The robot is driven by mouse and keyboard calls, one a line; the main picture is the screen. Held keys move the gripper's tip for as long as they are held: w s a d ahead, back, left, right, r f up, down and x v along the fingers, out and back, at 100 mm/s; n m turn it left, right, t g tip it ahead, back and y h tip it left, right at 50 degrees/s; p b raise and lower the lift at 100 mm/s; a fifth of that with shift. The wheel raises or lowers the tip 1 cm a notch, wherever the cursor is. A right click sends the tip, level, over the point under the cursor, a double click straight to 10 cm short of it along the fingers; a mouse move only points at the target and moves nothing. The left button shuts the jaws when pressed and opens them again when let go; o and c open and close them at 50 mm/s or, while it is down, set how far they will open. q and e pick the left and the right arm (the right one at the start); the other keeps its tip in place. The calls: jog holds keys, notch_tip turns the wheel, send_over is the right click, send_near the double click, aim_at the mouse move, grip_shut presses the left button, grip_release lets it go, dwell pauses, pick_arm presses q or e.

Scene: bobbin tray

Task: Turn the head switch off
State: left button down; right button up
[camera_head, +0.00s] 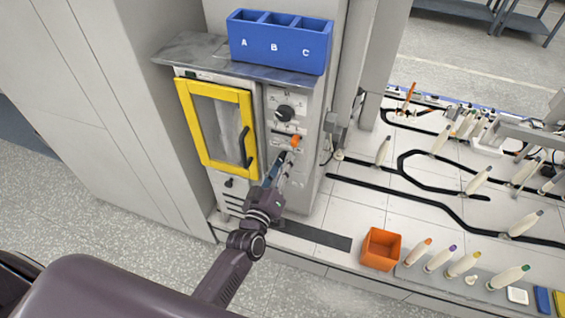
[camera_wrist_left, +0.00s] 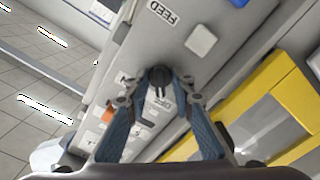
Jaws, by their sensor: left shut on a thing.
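The control panel (camera_head: 270,102) is a narrow grey face right of a yellow-framed door. My left gripper (camera_head: 287,158) reaches its lower part, below an orange knob (camera_head: 296,141) and a larger black knob (camera_head: 284,113). In the left wrist view my left gripper (camera_wrist_left: 160,84) is shut on a small black switch knob (camera_wrist_left: 159,73), with a fingertip on each side. Partly hidden lettering lies by the fingertips; I cannot read the switch's name or tell its setting for sure. A pale square button (camera_wrist_left: 201,40) sits near a FEED label. My right gripper is not in view.
The yellow-framed door (camera_head: 218,125) with its dark handle stands close left of the panel. A blue A-B-C bin (camera_head: 278,64) rests on the metal shelf above. An orange box (camera_head: 381,249) and several bobbins stand on the white table at right.

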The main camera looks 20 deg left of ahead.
pick_arm(q)
jog(key=shift+n, duration=0.3)
jog(key=c, duration=2)
grip_release()
jog(key=shift+s, duration=0.1)
jog(key=s, duration=1.2)
jog(key=shift+a, duration=0.25)
jog(key=shift+w, duration=0.1)
